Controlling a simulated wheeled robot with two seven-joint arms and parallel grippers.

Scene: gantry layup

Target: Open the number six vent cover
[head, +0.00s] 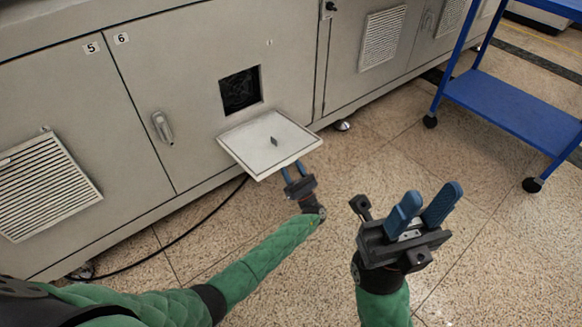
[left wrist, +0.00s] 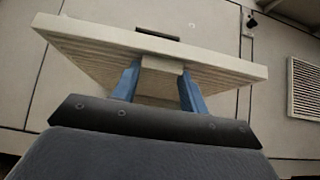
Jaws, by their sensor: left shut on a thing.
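The number six vent cover (head: 265,146) is hinged down from its door and sticks out nearly flat below a dark square opening (head: 240,90). Its inner face is up, with a small dark latch piece in the middle. My left gripper (head: 293,172) is at the cover's front edge, from below. In the left wrist view its blue fingers (left wrist: 158,85) are shut on a small block under the vent cover (left wrist: 150,52). My right gripper (head: 425,208) is open and empty, over the floor to the right, apart from the cabinet.
A door handle (head: 163,128) is left of the opening. The number five door has a closed louvred vent (head: 45,187). Another vent (head: 383,37) is on the cabinet to the right. A blue cart (head: 510,108) stands at the right. A black cable lies on the floor.

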